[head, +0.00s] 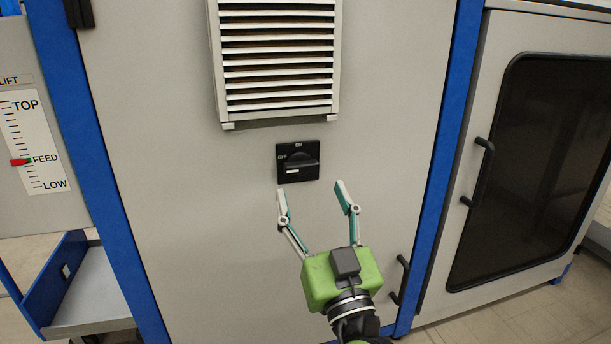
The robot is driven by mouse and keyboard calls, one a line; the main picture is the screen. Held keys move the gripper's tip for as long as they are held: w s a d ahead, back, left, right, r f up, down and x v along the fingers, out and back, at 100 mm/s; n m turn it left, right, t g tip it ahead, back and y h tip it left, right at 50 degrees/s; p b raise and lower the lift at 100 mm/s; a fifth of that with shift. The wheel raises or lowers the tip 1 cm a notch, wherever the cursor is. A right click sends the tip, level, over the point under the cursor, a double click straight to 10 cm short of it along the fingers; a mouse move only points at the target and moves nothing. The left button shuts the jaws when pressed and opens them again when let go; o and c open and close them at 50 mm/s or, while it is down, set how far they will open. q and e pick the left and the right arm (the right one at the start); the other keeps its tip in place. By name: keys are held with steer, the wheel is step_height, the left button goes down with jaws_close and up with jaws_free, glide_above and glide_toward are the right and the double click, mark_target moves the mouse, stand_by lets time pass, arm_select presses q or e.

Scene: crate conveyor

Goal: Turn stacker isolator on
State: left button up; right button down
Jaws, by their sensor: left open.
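The isolator switch (298,161) is a black square plate on the grey cabinet door, below the vent. It is marked ON at the top and OFF at the left. Its black knob lies horizontal, with a white mark at its left end, toward OFF. My left gripper (310,188) is green with two thin grey and teal fingers. It is open and empty, with its fingertips just below the switch and spread wider than the plate. I see no contact with the knob, though the exact gap is hard to tell. My right gripper is not in view.
A louvred vent (278,60) protrudes from the grey door (175,190) above the switch. Black handles stick out at the lower right (400,280) and on the dark-windowed door (480,172). A lift scale (35,142) and blue-sided shelf (95,290) are at left.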

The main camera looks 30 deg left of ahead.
mark_target(303, 168)
arm_select(q)
steer(key=x, duration=0.6)
steer(key=shift+w, duration=0.1)
steer(key=c, duration=1.1)
